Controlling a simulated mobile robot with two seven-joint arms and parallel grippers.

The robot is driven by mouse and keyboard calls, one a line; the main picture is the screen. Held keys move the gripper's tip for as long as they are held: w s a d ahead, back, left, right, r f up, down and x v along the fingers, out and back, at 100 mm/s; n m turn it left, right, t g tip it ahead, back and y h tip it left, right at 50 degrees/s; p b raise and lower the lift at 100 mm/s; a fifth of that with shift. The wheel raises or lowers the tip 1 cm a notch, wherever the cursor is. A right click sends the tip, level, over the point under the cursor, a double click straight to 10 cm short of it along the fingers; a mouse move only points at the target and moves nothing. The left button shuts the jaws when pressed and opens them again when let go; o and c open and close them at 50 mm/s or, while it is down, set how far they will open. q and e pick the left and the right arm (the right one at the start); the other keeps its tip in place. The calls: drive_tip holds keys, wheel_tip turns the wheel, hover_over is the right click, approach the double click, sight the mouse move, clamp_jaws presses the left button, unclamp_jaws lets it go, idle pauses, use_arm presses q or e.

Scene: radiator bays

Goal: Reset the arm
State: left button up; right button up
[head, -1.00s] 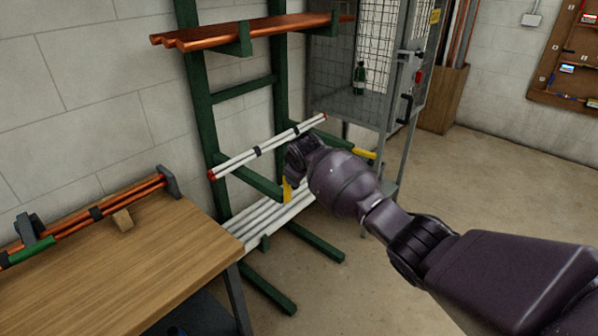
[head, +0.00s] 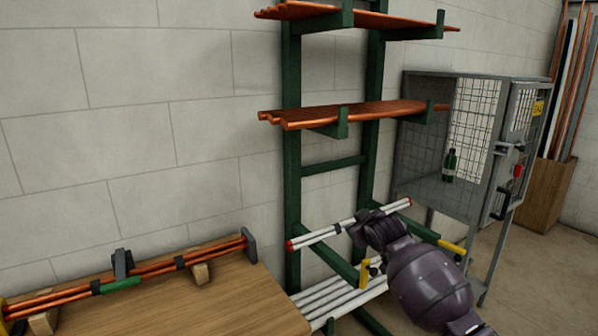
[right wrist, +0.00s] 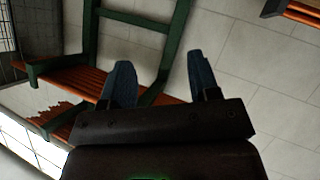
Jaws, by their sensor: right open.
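My right arm comes in from the lower right of the head view. Its gripper end (head: 372,228) is in front of the rack, overlapping a bundle of white tubes with red ends (head: 322,232). The bundle rests across the rack's lower arms with yellow tips. In the right wrist view the two blue-grey fingers of my right gripper (right wrist: 161,76) are apart with nothing between them. The fingertips are hard to make out in the head view, so I cannot tell how near the tubes they are. My left gripper is not in view.
The green rack (head: 291,150) holds copper pipes (head: 350,114) on upper arms and white pipes (head: 335,302) low down. A wire cage (head: 470,135) with a green bottle (head: 450,165) stands at right. A wooden bench (head: 215,305) with a clamped copper pipe assembly (head: 160,268) is at left.

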drive_tip(key=s+d+f+m, duration=0.2)
drive_tip(key=s+f, duration=0.7)
drive_tip(key=s, duration=0.7)
drive_tip(key=s+d+f+m+h, duration=0.1)
drive_tip(key=s+d+f+m, duration=0.1)
drive_tip(key=s+d+f, duration=0.3)
drive_tip(key=s+d+f+m+g+h, duration=0.1)
drive_tip(key=s+d+f, duration=0.3)
drive_tip(key=s+f, duration=0.9)
drive_tip(key=s+m, duration=0.1)
drive_tip(key=s, duration=1.3)
drive_tip(key=shift+s, duration=0.35)
